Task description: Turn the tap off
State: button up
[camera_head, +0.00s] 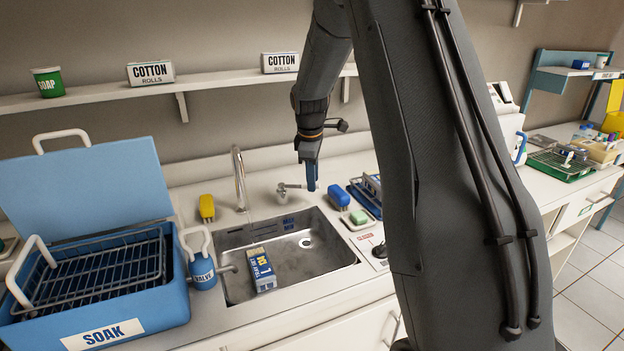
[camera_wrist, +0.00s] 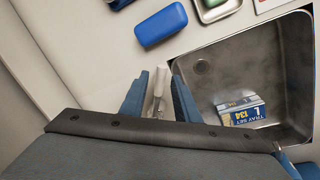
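The tap has a chrome spout (camera_head: 239,176) standing behind the sink, and a short chrome lever (camera_head: 287,187) to its right. My gripper (camera_head: 311,186) points down at the lever's right end in the head view. In the wrist view the pale lever (camera_wrist: 160,84) lies between the two blue fingers of my gripper (camera_wrist: 159,78). The fingers stand apart with a gap beside the lever, so I see no firm grip. The lever's lower part is hidden by my gripper body.
The steel sink (camera_head: 335,262) holds a blue and white tray-set box (camera_head: 261,269). A yellow block (camera_head: 207,208) stands left of the spout. A blue soak tub (camera_head: 110,333) stands left.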

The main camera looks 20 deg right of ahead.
jog(key=shift+w+f, duration=0.1)
jog(key=shift+f, duration=0.6)
grip_shut()
